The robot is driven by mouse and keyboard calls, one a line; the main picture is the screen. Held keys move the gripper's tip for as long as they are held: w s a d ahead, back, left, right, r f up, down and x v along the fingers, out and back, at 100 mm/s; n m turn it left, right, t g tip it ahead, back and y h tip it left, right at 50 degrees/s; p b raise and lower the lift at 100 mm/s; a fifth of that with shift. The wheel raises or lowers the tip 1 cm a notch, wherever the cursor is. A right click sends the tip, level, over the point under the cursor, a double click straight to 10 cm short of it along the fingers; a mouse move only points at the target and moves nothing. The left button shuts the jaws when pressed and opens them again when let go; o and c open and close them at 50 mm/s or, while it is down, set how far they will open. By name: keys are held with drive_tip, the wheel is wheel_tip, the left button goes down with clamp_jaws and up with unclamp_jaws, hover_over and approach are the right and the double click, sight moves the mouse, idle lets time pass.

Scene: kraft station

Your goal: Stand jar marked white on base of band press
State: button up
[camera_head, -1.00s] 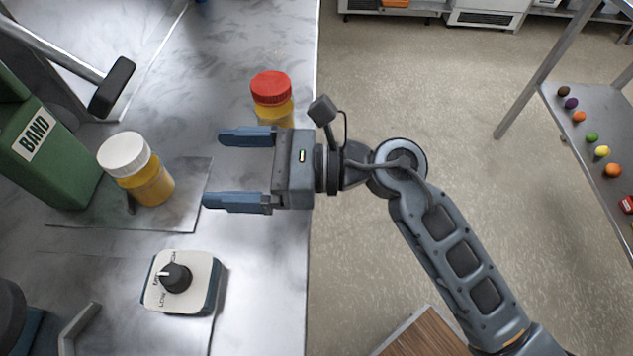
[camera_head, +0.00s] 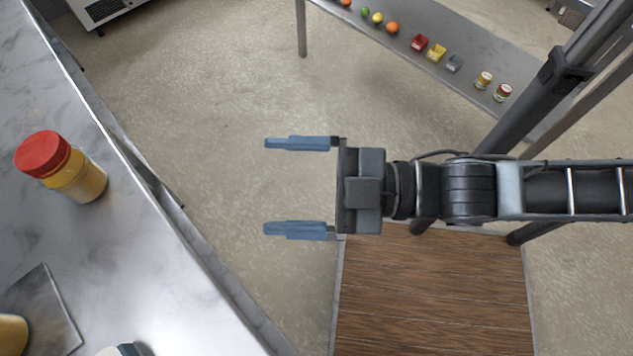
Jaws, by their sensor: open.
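The lower yellow part of a jar (camera_head: 11,336) shows at the bottom left edge, on the dark plate of the band press (camera_head: 48,308). Its lid is outside the frame; the earlier view shows a white lid on the jar there. Another yellow jar (camera_head: 76,177) with a red lid stands on the marble worktop. The green press body is out of view. My gripper (camera_head: 297,187) is open and empty, its fingers pointing left. It is over the floor, right of the worktop and apart from both jars.
The worktop edge (camera_head: 152,202) slopes down across the left side. Bare floor (camera_head: 200,90) lies between it and my gripper. A light corner of the dial box (camera_head: 112,351) shows at the bottom.

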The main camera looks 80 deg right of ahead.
drive_tip(key=s+d+f+m+g+h, duration=0.1)
drive_tip(key=s+f+m+g, duration=0.1)
drive_tip(key=s+m, duration=0.4)
drive_tip(key=shift+f+m+g+h, duration=0.2)
drive_tip(key=shift+m+g+h, duration=0.2)
drive_tip(key=shift+m+g, duration=0.3)
